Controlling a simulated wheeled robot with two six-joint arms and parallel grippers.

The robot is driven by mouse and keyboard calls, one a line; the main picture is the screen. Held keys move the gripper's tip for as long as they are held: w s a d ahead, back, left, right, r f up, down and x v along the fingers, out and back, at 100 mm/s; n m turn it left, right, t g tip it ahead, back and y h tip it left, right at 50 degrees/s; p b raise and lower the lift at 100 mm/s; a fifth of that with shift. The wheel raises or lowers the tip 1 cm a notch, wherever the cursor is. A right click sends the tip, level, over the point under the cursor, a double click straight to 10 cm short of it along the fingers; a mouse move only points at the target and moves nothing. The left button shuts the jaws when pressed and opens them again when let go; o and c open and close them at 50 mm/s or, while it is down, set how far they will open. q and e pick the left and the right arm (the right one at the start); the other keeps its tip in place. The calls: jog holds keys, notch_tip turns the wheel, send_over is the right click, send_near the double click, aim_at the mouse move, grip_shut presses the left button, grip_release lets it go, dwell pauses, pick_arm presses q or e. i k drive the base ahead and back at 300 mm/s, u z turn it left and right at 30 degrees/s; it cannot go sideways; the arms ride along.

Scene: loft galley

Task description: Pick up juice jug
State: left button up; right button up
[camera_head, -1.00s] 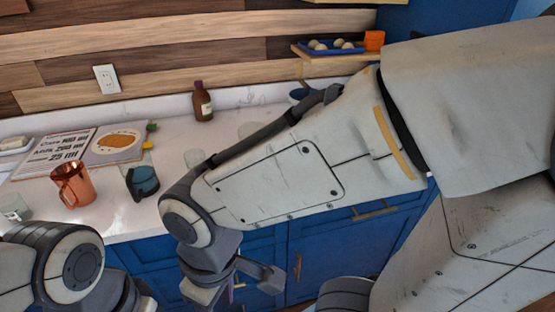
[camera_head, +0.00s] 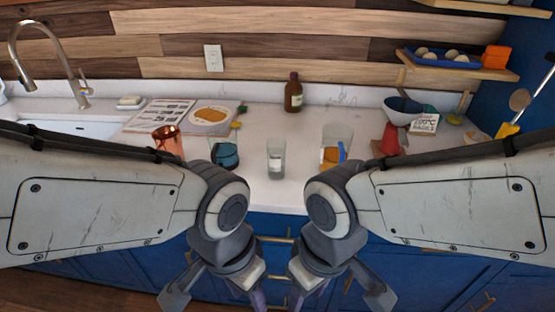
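A clear jug (camera_head: 335,141) with orange juice low inside and a blue part at its right side stands upright on the white counter (camera_head: 280,195), right of centre. My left gripper (camera_head: 215,298) hangs likewise to the left, fingers apart and empty. Neither gripper touches the jug.
A drinking glass (camera_head: 276,160) stands left of the jug, and a dark teal cup (camera_head: 225,155) and copper mug (camera_head: 168,141) farther left. A brown bottle (camera_head: 293,95) is behind. A red object (camera_head: 390,138) and dark bowl (camera_head: 402,110) stand right of the jug.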

aim_at(338, 136)
jog(key=k, duration=0.5)
jog(key=z, duration=0.75)
jog(key=i, duration=0.9)
jog(key=u, duration=1.6)
